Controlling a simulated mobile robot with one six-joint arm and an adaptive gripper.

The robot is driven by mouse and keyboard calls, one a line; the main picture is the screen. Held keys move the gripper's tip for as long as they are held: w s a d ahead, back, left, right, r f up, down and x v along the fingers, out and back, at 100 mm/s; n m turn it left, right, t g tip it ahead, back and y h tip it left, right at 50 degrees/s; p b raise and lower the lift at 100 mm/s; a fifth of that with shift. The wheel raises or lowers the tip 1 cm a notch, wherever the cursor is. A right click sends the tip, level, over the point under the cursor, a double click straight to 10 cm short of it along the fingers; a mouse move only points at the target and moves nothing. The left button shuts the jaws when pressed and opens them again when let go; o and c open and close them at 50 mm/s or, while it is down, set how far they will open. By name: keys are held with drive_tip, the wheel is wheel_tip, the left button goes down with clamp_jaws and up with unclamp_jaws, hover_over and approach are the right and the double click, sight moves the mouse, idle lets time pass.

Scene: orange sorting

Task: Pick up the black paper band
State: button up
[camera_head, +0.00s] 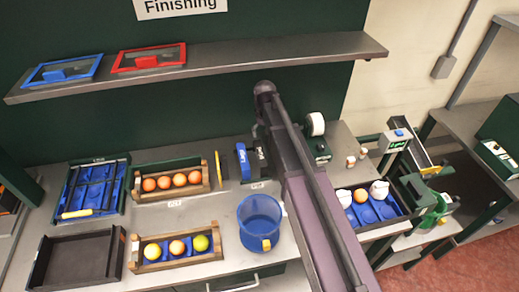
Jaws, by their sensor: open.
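I cannot make out the black paper band for certain. A small dark item (259,157) with a pale mark stands on the bench beside a blue item (243,161), partly behind my arm. I cannot tell whether this is the band. My arm crosses the middle of the view from the lower right up toward the shelf and covers part of the bench. My gripper does not show.
Wooden crates hold oranges (180,180) and mixed fruit (177,248). A blue bin (260,216), an empty dark tray (75,262) and a blue-lined tray (93,187) share the bench. A metal shelf (220,62) overhangs the back. A fruit tray (369,227) is at right.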

drive_tip(key=shift+w+a+r, duration=0.3)
drive_tip(key=shift+w+a, duration=0.1)
drive_tip(key=shift+f, duration=0.1)
drive_tip(key=b, duration=0.9)
hover_over(261, 154)
wheel_tip(261, 154, down, 8)
drive_tip(key=shift+s+d+f, duration=0.1)
drive_tip(key=shift+d+f, duration=0.05)
drive_tip(key=shift+f, duration=0.1)
idle(0.3)
drive_tip(key=shift+a+f+b, duration=0.2)
drive_tip(key=shift+f+b, duration=2.2)
drive_tip(key=shift+f, duration=0.2)
drive_tip(key=shift+c, duration=0.2)
drive_tip(key=c, duration=0.9)
